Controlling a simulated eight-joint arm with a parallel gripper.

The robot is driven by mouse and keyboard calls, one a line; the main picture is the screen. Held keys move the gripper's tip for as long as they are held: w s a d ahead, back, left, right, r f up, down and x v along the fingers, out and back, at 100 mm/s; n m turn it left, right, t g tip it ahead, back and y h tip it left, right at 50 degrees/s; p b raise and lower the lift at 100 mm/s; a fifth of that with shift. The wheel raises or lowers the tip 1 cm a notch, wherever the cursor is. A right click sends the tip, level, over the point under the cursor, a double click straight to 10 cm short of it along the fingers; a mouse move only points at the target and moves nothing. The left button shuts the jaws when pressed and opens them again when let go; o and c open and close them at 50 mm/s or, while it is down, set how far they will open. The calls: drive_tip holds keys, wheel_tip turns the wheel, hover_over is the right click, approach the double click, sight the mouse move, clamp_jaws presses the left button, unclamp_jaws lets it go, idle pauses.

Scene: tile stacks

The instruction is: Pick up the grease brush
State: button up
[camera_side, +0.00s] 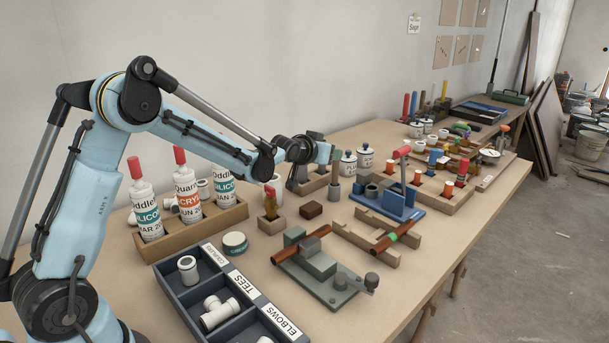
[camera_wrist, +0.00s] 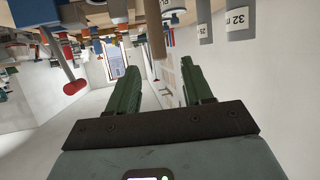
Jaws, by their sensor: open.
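I cannot tell for certain which thing is the grease brush. A likely one is a small upright tool with a reddish-brown top (camera_side: 270,193), standing in a square wooden block on the bench in the side view. My gripper (camera_side: 325,152) is above the bench, up and to the right of that tool and apart from it. In the wrist view my gripper (camera_wrist: 158,72) shows two green fingers spread apart with nothing held between them. A thin upright stick (camera_wrist: 155,60) shows in the gap beyond the fingers; I cannot tell what it is.
A blue press (camera_side: 397,205) with a red-tipped lever and white lidded jars (camera_side: 365,157) stand near my gripper. A grey-green vise (camera_side: 318,268), sealant bottles (camera_side: 187,190), a round tub (camera_side: 235,243) and a fittings tray (camera_side: 176,275) crowd the front. The air above the bench's right front is clear.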

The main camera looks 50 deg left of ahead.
hover_over(335, 175)
drive_tip(key=shift+w+a+f, duration=0.15)
drive_tip(key=shift+w+f, duration=0.05)
drive_tip(key=shift+f, duration=0.55)
drive_tip(key=shift+w+a+f, duration=0.15)
drive_tip(key=shift+f, duration=0.55)
clamp_jaws()
